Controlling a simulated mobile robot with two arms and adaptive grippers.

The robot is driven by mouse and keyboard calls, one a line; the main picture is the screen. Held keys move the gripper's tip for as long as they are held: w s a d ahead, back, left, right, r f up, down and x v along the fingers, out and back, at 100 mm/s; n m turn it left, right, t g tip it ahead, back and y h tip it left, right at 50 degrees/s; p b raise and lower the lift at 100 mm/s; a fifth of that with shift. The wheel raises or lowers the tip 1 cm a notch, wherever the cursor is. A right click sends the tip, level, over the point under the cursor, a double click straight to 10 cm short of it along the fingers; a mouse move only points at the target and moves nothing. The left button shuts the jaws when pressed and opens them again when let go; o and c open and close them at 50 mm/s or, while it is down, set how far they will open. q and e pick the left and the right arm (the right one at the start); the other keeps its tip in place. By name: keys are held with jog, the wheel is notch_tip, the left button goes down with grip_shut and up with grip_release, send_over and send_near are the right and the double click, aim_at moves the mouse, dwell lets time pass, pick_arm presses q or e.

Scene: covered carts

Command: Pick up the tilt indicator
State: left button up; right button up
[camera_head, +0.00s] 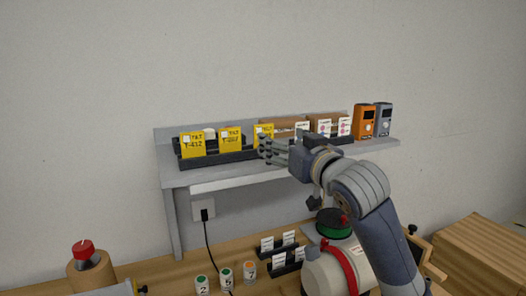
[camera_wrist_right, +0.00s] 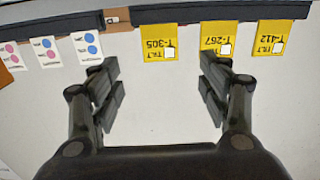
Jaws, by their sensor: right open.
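Three yellow tilt indicator cards stand in a row in the dark rack on the shelf. In the head view they are T-412 (camera_head: 192,145), T-267 (camera_head: 231,140) and a third card (camera_head: 264,130) partly hidden by my fingers. The right wrist view shows them upside down: T-305 (camera_wrist_right: 158,42), T-267 (camera_wrist_right: 216,37) and T-412 (camera_wrist_right: 270,37). My right gripper (camera_head: 271,150) is open and empty in front of the third card. In the wrist view T-305 lies between the lines of its spread fingers (camera_wrist_right: 161,72), apart from them. My left gripper is out of view.
Orange (camera_head: 364,121) and grey (camera_head: 383,119) devices stand at the shelf's right end. Below, the workbench holds numbered jars (camera_head: 226,278) and a white tank (camera_head: 325,272).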

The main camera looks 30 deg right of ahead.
jog(key=w, duration=0.3)
jog(key=w+f+p, duration=0.1)
jog(key=w, duration=0.2)
jog(key=shift+d+f, duration=0.1)
jog(key=shift+d, duration=0.05)
jog(key=w+p, duration=0.1)
jog(key=w, duration=0.1)
jog(key=w+p, duration=0.2)
jog(key=shift+w+d+r, duration=0.1)
jog(key=shift+w+r, duration=0.1)
jog(key=shift+w, duration=0.05)
jog(key=shift+w+f, duration=0.15)
jog(key=shift+w, duration=0.15)
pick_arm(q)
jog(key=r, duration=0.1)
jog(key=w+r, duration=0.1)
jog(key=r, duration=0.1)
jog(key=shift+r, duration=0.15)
pick_arm(e)
jog(key=shift+c, duration=0.2)
jog(key=c, duration=0.8)
